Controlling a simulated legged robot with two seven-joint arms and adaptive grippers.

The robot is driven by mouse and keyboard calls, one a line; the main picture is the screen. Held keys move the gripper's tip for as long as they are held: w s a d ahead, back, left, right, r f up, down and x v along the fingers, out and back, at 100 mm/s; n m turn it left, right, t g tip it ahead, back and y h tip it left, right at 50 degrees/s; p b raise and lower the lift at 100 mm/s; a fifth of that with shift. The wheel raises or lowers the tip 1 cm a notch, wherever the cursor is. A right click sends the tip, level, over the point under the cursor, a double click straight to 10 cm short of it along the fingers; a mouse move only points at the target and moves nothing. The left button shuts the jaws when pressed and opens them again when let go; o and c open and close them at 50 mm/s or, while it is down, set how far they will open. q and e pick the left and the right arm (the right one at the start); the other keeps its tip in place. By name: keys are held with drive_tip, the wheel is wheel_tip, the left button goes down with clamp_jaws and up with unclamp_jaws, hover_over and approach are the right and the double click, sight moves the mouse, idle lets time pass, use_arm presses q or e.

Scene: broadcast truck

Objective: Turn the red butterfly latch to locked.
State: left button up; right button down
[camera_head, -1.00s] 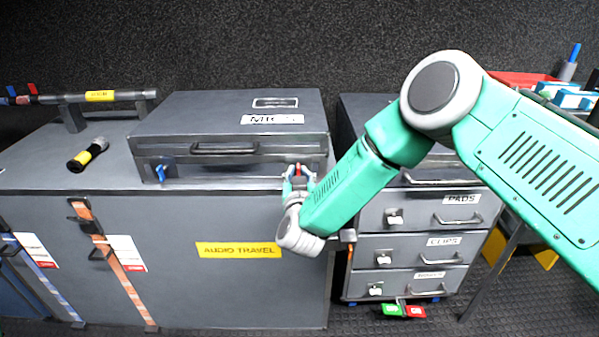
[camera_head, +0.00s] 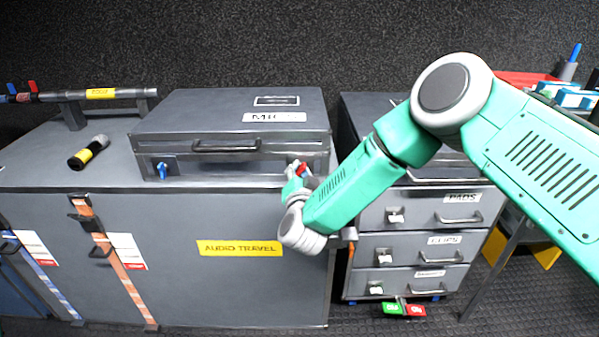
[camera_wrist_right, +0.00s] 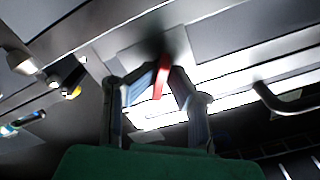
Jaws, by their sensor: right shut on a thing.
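The grey case (camera_head: 232,131) lies on a large grey trunk, with a handle on its front. The red butterfly latch (camera_head: 303,170) is at the right end of the case's front, and its wing is tilted. My right gripper (camera_head: 298,171) is shut on this latch. In the right wrist view the red wing (camera_wrist_right: 161,79) stands between the two fingertips (camera_wrist_right: 165,78). The fingers partly hide the latch in the head view. A blue latch (camera_head: 162,170) is at the left end of the same front. My left gripper is not in view.
The trunk (camera_head: 200,285) carries a yellow AUDIO TRAVEL label (camera_head: 240,248) and an orange strap (camera_head: 122,265). A torch (camera_head: 88,152) lies on the trunk top at the left. A drawer unit (camera_head: 412,219) stands close at the right, behind my right arm.

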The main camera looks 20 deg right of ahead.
drive_tip(key=m, duration=0.2)
drive_tip(key=m+b, duration=0.1)
drive_tip(key=m, duration=0.2)
drive_tip(key=shift+w+d+r+m, duration=0.2)
drive_tip(key=shift+d+r+m, duration=0.05)
drive_tip(key=shift+m, duration=0.15)
drive_tip(key=m+b, duration=0.2)
drive_tip(key=m, duration=0.2)
drive_tip(key=shift+f+m, duration=0.1)
drive_tip(key=shift+m, duration=0.6)
drive_tip(key=c, duration=1.7)
unclamp_jaws()
drive_tip(key=shift+d+f, duration=0.1)
drive_tip(key=shift+f, duration=0.15)
